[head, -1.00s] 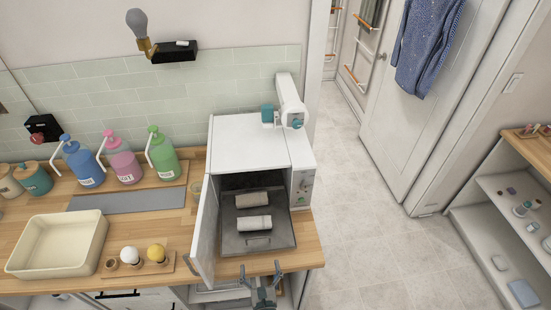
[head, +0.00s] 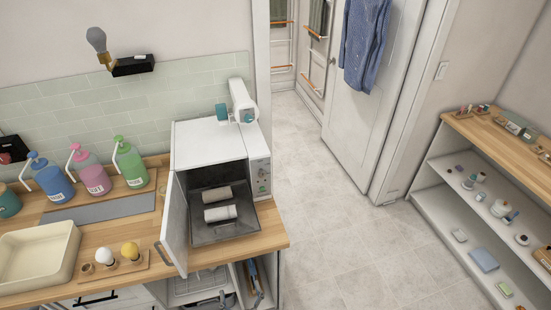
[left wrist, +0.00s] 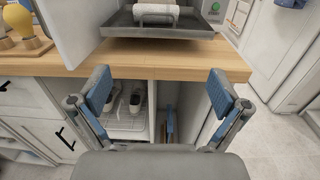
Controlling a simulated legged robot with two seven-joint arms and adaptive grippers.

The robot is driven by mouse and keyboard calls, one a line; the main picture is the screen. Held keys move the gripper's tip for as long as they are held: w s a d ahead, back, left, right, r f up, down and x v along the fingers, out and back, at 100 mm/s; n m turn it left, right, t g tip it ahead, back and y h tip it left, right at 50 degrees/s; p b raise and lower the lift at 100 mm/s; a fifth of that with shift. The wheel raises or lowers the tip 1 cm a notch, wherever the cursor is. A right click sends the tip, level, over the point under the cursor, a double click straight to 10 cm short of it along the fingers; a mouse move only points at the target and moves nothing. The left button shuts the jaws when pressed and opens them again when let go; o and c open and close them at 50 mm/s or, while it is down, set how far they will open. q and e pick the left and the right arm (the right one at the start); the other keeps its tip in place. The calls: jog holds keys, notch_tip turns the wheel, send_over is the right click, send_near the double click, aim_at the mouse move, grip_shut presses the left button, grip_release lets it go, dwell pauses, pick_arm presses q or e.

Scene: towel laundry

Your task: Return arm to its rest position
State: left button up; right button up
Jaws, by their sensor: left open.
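My left gripper (left wrist: 157,92) is open and empty in the left wrist view, its two blue-padded fingers wide apart. It is in front of the open lower cabinet, below the counter edge. In the head view at most a small part of it shows at the bottom edge. My right gripper is not in view. Two rolled towels, a beige one (head: 217,195) and a white one (head: 220,213), lie on a dark tray (head: 226,232) at the open white towel box (head: 209,145). The white towel also shows in the left wrist view (left wrist: 156,10).
The wooden counter (head: 262,230) holds a cream basin (head: 40,255), pump bottles (head: 130,163) and a bulb stand (head: 113,268). The box door (head: 176,225) stands open on the left. A shelf unit (head: 455,175) stands at right. The floor (head: 335,225) between is clear.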

pick_arm(q)
jog(key=s+a+f+n+g+h+b, duration=0.1)
jog(key=s+f+n+g, duration=0.2)
jog(key=f, duration=0.8)
jog(key=s+a+f+n+g+h, duration=0.1)
jog(key=s+a+f+n+g, duration=0.15)
jog(key=f, duration=0.85)
jog(key=s+a+f+n+g+h+b, duration=0.1)
jog(key=s+f+n+g, duration=0.2)
jog(key=f, duration=0.9)
jog(key=s+a+f+n+g+h, duration=0.1)
jog(key=s+a+f+n+g, duration=0.3)
jog(key=s+f+n, duration=0.6)
jog(key=s+a+f+n+g+h+b, duration=0.1)
jog(key=s+a+f+n+g, duration=0.2)
jog(key=s+f+n, duration=0.7)
jog(key=s+a+n, duration=0.1)
jog(key=s+a, duration=0.1)
jog(key=s, duration=0.5)
jog(key=shift+a+f+n+g, duration=0.15)
jog(key=shift+f+n+g, duration=0.05)
jog(key=shift+n+g, duration=0.15)
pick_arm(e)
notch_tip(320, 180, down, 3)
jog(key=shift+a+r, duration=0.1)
pick_arm(q)
jog(key=shift+s, duration=0.1)
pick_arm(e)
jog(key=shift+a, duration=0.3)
